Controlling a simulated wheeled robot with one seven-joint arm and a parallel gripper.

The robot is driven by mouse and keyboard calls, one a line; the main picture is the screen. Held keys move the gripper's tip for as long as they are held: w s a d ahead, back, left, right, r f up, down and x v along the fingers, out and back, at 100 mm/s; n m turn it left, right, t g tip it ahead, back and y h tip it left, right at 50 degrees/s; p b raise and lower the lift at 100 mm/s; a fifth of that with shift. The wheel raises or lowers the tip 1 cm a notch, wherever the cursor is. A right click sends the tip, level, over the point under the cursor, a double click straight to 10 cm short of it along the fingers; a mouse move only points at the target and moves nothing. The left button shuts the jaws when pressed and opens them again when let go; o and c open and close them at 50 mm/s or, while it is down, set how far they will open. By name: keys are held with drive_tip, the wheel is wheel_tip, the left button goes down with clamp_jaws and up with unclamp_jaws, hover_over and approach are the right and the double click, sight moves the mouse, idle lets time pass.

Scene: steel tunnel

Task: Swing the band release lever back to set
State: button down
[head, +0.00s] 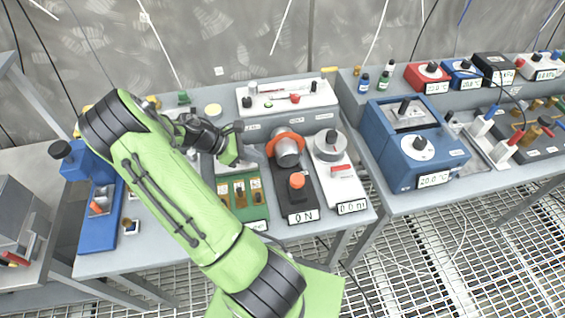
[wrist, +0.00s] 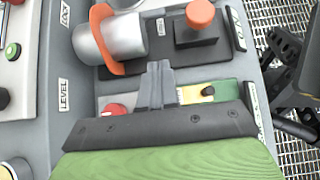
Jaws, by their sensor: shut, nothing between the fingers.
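My gripper (head: 240,142) is over the middle bench, just left of a silver cylinder (head: 287,152) with an orange band (head: 284,137) around it. In the wrist view my gripper (wrist: 158,72) is shut and empty, its fingertips close to the cylinder (wrist: 122,38) and the orange band (wrist: 100,30). I cannot tell whether they touch. An orange knob (head: 297,181) stands on the black base (head: 301,203) marked 0 N; the knob also shows in the wrist view (wrist: 200,14). I cannot make out for certain which part is the band release lever.
A green panel (head: 256,212) lies under and beside my gripper, partly hidden. A white unit with a dial (head: 329,143) and red handle stands right of the black base. A white box (head: 287,97) stands behind. A blue box (head: 415,150) is on the right bench.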

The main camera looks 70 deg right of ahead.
sight(303, 166)
drive_tip(key=b+x, duration=0.1)
drive_tip(key=x, duration=0.9)
drive_tip(key=shift+s+f+b, duration=0.1)
drive_tip(key=shift+s+b, duration=0.05)
drive_tip(key=shift+b, duration=0.25)
drive_tip(key=shift+s+d, duration=0.35)
drive_tip(key=shift+s, duration=0.2)
drive_tip(key=shift+s+d, duration=0.4)
drive_tip(key=shift+s, duration=0.2)
drive_tip(key=shift+s+d, duration=0.25)
drive_tip(key=shift+s, duration=0.25)
